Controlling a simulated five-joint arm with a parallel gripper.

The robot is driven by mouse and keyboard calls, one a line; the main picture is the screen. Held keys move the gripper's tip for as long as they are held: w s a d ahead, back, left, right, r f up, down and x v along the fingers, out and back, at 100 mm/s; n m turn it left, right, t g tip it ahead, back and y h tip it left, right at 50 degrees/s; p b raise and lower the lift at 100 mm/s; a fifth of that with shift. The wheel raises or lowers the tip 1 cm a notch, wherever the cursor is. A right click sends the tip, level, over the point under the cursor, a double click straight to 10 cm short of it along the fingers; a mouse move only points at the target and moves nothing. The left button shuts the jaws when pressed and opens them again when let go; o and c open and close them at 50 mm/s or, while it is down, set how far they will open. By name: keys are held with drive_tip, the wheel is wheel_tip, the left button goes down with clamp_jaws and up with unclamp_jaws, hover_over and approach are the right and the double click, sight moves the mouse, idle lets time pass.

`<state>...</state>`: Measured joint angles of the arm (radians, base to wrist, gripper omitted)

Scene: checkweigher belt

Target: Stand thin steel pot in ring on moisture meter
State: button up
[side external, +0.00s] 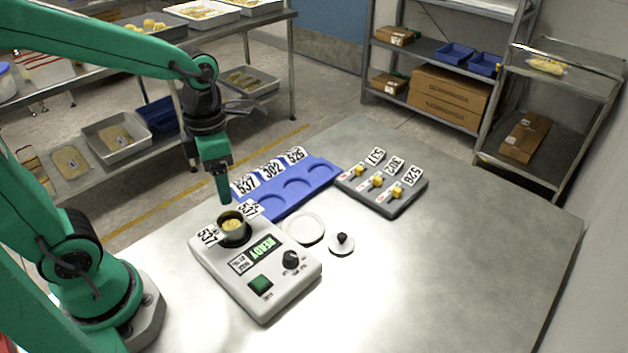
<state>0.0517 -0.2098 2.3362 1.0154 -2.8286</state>
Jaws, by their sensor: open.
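The moisture meter (275,293) is a pale box on the table with a green READY display, a black knob and a green button. The thin steel pot (234,219) stands upright, as far as I can tell, in the dark ring (236,242) on the meter's far left part. It holds a yellowish filling and carries a white tag that seems to read 537. My gripper (224,198) points down just above the pot's far rim. It is open, and a gap seems to show between it and the pot, though touching is hard to judge.
A blue tray (325,175) with round recesses and number cards lies behind the meter. A grey block (409,196) with yellow pieces sits right of it. A white round dish (305,229) and a small lid with black knob (341,243) lie beside the meter. The table's right side is clear.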

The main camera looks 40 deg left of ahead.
idle(0.4)
drive_tip(key=s+r+m+t, duration=0.2)
drive_tip(key=r+m, duration=0.1)
drive_tip(key=m, duration=1.3)
drive_tip(key=s+a+r+m+t, duration=0.1)
drive_tip(key=r+m+t, duration=0.2)
drive_tip(key=m, duration=1.2)
drive_tip(key=shift+s+a+r+m+t, duration=0.2)
drive_tip(key=shift+s+r+m+t, duration=0.15)
drive_tip(key=shift+r, duration=0.45)
